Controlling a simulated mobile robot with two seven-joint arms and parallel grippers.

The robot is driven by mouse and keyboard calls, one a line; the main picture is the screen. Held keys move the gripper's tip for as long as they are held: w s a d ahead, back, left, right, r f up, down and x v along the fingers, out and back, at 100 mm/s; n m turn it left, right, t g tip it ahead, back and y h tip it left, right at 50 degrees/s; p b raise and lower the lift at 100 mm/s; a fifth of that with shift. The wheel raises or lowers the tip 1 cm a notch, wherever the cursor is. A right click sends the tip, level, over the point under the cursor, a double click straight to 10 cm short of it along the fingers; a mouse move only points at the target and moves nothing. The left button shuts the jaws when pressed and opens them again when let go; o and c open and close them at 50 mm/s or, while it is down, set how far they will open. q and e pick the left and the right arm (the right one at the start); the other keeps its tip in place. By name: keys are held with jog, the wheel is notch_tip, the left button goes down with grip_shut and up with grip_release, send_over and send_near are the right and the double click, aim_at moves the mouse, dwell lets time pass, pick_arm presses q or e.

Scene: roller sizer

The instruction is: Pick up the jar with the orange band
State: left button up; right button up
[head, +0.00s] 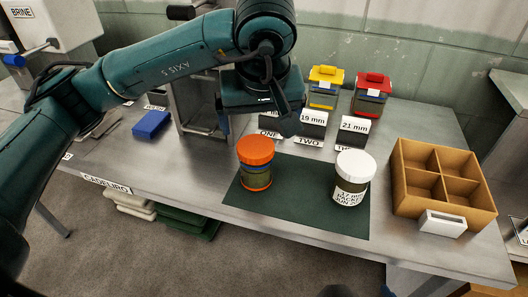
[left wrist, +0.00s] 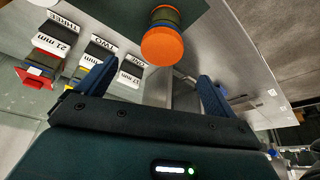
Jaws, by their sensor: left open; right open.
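The jar with the orange lid (head: 256,172) stands upright on the dark green mat (head: 300,205); blue and orange bands show on its side. In the left wrist view its orange lid (left wrist: 162,45) lies beyond the fingertips, roughly between them. My left gripper (head: 258,124) is open and empty, above and behind this jar, not touching it; it also shows in the left wrist view (left wrist: 156,74). A second jar (head: 351,180) with a white lid and a printed label stands on the mat to the right. Two tips at the bottom edge look like my right gripper (head: 362,291), apart and mostly cut off.
A wooden divided box (head: 442,190) stands at the right. Behind the mat are labelled blocks (head: 353,131), a yellow-lidded bin (head: 325,88) and a red-lidded bin (head: 370,95). A blue block (head: 151,124) and a metal frame are left. The mat between the jars is clear.

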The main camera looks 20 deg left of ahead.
aim_at(256, 146)
pick_arm(q)
jog(key=shift+w+a+f, duration=0.1)
jog(key=shift+w+a, duration=0.05)
jog(key=shift+w, duration=0.15)
jog(key=x, duration=0.6)
jog(key=shift+s+a+f, duration=0.1)
jog(key=shift+f, duration=0.15)
jog(key=shift+p+x, duration=0.95)
jog(key=shift+x, duration=2.05)
jog(key=shift+s, duration=0.1)
pick_arm(e)
jog(key=shift+s+d+f+g, duration=0.2)
jog(key=shift+s+d+g, duration=0.1)
jog(key=shift+s, duration=0.3)
pick_arm(q)
jog(key=shift+c, duration=0.3)
jog(key=c, duration=1.4)
jog(key=shift+c, duration=1)
pick_arm(e)
jog(key=shift+s+h, duration=0.1)
jog(key=shift+h, duration=0.2)
